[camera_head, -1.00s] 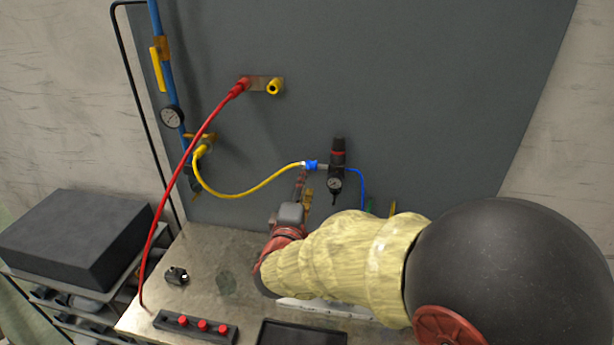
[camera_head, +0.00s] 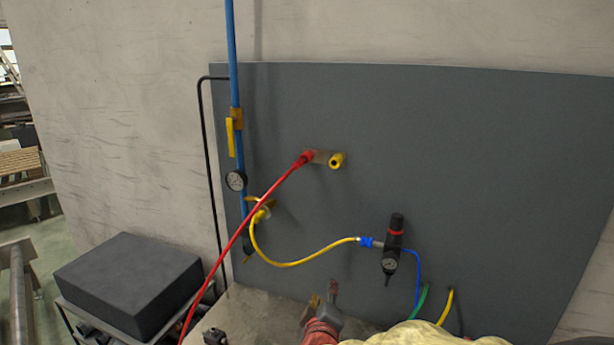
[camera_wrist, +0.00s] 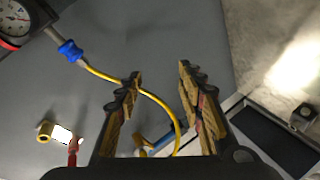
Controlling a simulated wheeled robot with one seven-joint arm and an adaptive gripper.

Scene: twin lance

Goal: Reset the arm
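My gripper (camera_head: 323,300) shows at the bottom middle of the head view, in front of the grey panel, below the yellow hose and left of the black regulator. In the wrist view its two fingers (camera_wrist: 160,85) stand apart with nothing held between them. The yellow hose (camera_wrist: 105,75) passes behind the left finger and curves down behind the gap; it appears apart from the fingers. My arm's pale yellow sleeve shows at the bottom edge of the head view.
A dark grey block (camera_head: 130,285) stands at the lower left. The panel's upper right is bare.

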